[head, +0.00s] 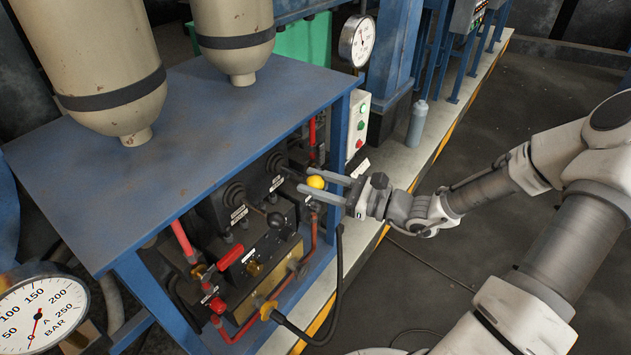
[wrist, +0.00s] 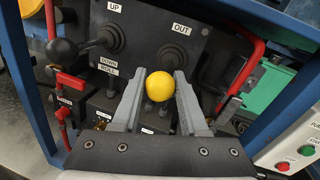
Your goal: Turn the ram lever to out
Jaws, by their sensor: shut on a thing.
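The ram lever ends in a yellow ball knob (head: 316,182), which also shows in the wrist view (wrist: 159,87). My gripper (head: 305,178) has its two grey fingers on either side of this knob and is shut on it. In the wrist view the fingers press the knob from left and right. The lever's rod is mostly hidden behind the knob and fingers. An OUT label (wrist: 181,29) is on the dark panel above the right lever mount. The label at the other end of the lever's travel is hidden.
A second lever with a black knob (wrist: 62,51) stands left, by the UP and DOWN labels. Red pipes (wrist: 248,68) and blue frame posts (head: 338,135) flank the panel. A white button box (head: 357,122) is at the right. The floor (head: 480,180) there is open.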

